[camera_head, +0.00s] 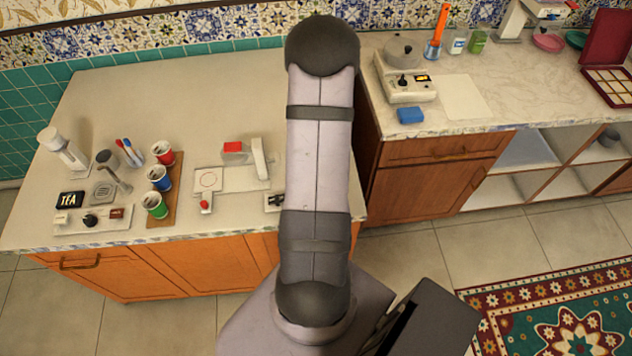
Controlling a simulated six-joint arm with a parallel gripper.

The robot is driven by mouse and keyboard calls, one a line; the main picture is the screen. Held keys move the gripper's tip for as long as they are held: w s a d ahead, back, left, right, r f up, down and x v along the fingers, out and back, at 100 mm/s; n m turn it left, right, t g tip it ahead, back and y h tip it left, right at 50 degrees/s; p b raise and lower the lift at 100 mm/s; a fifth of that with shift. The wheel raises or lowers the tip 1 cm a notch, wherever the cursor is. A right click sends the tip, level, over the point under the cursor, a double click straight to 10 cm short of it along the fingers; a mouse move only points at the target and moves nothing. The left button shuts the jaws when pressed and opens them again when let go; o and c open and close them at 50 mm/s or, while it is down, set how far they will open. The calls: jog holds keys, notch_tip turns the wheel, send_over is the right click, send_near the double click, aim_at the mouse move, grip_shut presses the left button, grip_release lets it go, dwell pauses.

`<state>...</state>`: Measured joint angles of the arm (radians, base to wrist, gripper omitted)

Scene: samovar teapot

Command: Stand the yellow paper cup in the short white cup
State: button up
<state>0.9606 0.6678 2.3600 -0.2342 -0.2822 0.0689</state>
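I cannot make out a yellow paper cup or a short white cup. Paper cups in red (163,153), blue (159,178) and green (155,206) stand in a row on a brown strip (176,191) on the left counter. My arm rises through the middle of the view and hides part of the counters behind it. My gripper cannot be seen.
The left counter (180,95) is bare at the back. It also holds a TEA panel (71,199), a white cylinder (50,139) and a white device (260,158). The right counter holds a grey pot (403,51), a control box (406,83) and a blue block (410,115).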

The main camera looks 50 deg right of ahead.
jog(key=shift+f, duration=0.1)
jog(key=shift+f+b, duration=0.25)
jog(key=shift+b, duration=0.05)
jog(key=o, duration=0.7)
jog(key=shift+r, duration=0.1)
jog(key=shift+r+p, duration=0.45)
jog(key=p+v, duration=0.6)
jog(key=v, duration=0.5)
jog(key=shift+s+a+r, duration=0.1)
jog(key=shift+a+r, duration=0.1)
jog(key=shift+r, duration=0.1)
